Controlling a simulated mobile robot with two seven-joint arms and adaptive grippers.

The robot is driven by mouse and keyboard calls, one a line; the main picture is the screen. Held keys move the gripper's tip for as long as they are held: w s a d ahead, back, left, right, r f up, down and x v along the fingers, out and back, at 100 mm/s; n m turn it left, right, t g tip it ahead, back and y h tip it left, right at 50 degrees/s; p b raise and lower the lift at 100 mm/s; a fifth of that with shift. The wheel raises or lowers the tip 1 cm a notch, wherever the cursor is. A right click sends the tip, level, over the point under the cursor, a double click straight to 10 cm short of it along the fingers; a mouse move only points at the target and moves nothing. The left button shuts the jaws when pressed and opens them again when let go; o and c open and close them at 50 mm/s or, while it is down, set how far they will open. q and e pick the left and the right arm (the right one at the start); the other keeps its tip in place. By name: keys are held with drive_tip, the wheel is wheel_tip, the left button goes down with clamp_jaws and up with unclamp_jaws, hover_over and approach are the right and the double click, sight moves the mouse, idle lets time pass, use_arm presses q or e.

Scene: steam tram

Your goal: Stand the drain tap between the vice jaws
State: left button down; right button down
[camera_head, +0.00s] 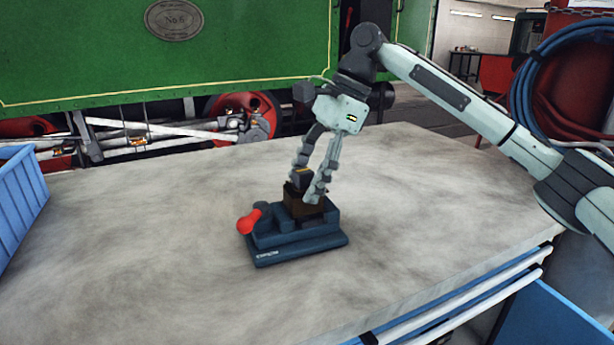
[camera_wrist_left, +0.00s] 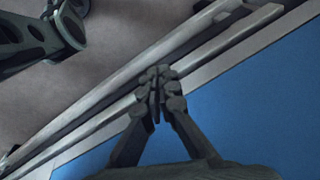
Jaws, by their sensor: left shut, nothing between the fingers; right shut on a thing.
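The vice (camera_head: 290,246) is dark blue with a red handle knob (camera_head: 249,221) and stands on the workbench in the head view. The drain tap (camera_head: 297,207) looks like a dark brown, blocky piece with a yellowish mark near its top. It appears upright at the vice jaws. My right gripper (camera_head: 309,189) points down from above and is shut on the tap. The fingers and vice hide part of the tap, so I cannot tell whether it touches the vice floor. My left gripper (camera_wrist_left: 156,92) is shut and empty in the left wrist view, over the bench's edge rails.
The grey workbench top (camera_head: 130,245) is clear around the vice. A blue crate (camera_head: 20,205) stands at its left edge. Pale rails (camera_head: 470,300) run along the bench front above a blue panel (camera_head: 560,315). A green tram (camera_head: 180,60) stands behind.

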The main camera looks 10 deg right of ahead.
drive_tip(key=shift+c, duration=2)
unclamp_jaws()
drive_tip(key=shift+o, duration=0.8)
drive_tip(key=shift+f, duration=0.15)
drive_tip(key=shift+r, duration=3.6)
drive_tip(key=shift+f, duration=0.15)
